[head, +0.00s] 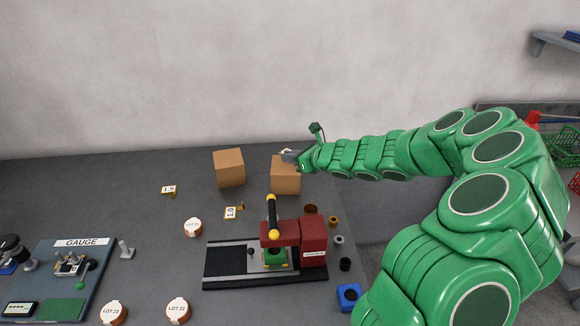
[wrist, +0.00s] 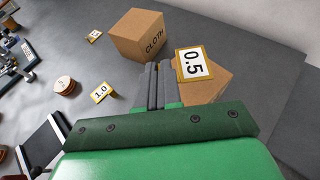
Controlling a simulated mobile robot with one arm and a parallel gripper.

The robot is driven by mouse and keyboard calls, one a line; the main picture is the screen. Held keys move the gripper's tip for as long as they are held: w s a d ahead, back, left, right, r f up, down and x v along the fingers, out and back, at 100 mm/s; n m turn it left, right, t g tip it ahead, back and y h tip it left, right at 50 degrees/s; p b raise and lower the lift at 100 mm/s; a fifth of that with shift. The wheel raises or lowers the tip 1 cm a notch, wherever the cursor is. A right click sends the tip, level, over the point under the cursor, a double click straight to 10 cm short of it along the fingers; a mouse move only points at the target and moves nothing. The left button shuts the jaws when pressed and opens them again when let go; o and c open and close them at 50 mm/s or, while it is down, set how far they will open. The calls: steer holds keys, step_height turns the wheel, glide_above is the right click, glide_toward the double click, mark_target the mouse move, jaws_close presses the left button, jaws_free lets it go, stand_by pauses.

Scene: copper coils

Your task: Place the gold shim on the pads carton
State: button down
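The gold shim (wrist: 194,64), with a white 0.5 label and a gold rim, shows just right of my fingertips in the wrist view. In the head view my gripper (head: 288,155) is at the top of that carton (head: 286,181). Any gap between shim and carton top cannot be told.
A carton marked CLOTH (wrist: 139,36) stands just left. Gold-edged tags marked 1.0 (head: 231,213) and 1.5 (head: 168,189) lie on the grey table. A red press (head: 312,240), several copper coils and a GAUGE board (head: 78,255) stand nearer. Table behind the cartons is clear.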

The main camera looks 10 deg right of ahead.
mark_target(290, 174)
steer(key=shift+w+f, duration=0.7)
steer(key=shift+f, duration=1.6)
steer(key=shift+f, duration=0.1)
steer(key=c, duration=1.3)
jaws_free()
